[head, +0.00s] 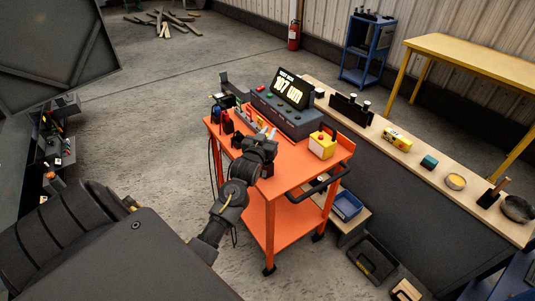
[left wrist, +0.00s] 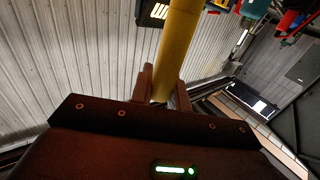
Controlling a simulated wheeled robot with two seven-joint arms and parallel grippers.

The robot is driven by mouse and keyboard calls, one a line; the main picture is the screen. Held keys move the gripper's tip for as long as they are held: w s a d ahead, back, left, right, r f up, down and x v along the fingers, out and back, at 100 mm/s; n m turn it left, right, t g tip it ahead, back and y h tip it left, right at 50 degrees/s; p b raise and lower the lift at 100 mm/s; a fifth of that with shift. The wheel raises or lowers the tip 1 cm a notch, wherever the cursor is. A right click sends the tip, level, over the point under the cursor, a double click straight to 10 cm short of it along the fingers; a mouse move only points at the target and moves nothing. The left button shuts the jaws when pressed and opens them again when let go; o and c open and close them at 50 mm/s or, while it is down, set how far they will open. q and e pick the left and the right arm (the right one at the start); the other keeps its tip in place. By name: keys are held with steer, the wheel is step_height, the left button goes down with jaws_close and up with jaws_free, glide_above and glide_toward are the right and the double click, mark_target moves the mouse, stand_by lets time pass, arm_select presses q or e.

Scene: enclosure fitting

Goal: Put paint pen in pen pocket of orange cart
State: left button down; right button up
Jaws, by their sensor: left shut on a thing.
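The orange cart (head: 262,212) stands in the middle of the head view. My left gripper (head: 268,138) is over its top, in front of the grey control box. In the left wrist view, the two fingers of my left gripper (left wrist: 163,90) are shut on a yellow rod, which I take for the paint pen (left wrist: 179,45). The pen runs up and out of the frame, so its far end is hidden. In the head view the gripper mostly hides the pen. I cannot make out the pen pocket among the small items on the cart. My right gripper is not in view.
A grey control box (head: 283,117) with a lit display (head: 289,89) sits at the cart's back. A yellow box (head: 322,145) is at its right, and several coloured tools (head: 226,121) at its left. A workbench (head: 439,175) with small items stands right of the cart.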

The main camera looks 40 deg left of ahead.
arm_select(q)
step_height(320, 180, down, 8)
steer(key=p, duration=0.1)
steer(key=shift+r, duration=0.25)
steer(key=c, duration=1.3)
jaws_free()
steer(key=shift+c, duration=0.2)
steer(key=b+v, duration=0.2)
steer(key=v, duration=1)
